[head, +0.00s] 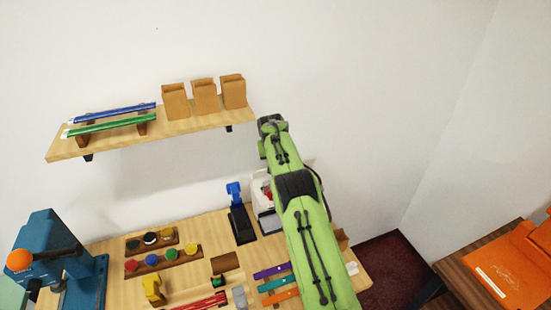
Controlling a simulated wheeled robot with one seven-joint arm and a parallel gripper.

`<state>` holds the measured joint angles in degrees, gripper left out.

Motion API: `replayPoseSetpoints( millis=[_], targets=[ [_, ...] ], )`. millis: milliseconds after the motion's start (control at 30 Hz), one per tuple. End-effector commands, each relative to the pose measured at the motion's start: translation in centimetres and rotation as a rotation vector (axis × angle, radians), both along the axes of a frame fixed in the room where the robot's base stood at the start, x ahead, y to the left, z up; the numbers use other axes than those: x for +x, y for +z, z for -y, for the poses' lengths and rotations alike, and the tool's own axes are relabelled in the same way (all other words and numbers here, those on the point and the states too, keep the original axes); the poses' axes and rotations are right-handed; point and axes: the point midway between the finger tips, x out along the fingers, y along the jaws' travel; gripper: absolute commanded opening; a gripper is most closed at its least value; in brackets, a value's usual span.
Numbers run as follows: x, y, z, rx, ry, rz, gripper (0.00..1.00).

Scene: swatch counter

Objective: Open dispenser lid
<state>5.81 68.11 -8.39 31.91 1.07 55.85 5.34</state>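A white device with a red part (259,197), which seems to be the dispenser, stands at the back of the wooden counter, just left of my green arm. My arm covers its right side, and I cannot tell whether its lid is open or shut. My arm reaches up from the lower right, and its dark far end stands above the device against the wall. My gripper's fingers do not show; they are hidden behind the arm or out of sight.
A blue and black stand (241,222) is close left of the device. A shelf (70,147) holds paper bags (205,97) and coloured rods. Colour pots, purple, teal and orange strips (272,271) and a blue press (50,250) occupy the counter. An orange case (510,270) lies right.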

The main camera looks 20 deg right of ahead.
Motion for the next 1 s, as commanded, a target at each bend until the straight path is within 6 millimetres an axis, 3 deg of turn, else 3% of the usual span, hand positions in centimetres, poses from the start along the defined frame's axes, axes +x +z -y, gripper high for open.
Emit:
replayPoseSetpoints(
  millis=[533, 567, 700, 1000],
  targets=[
    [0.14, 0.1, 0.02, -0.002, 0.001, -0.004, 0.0],
    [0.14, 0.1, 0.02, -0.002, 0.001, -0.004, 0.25],
    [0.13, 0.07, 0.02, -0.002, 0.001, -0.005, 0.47],
    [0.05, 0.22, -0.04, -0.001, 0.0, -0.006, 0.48]
  ],
)
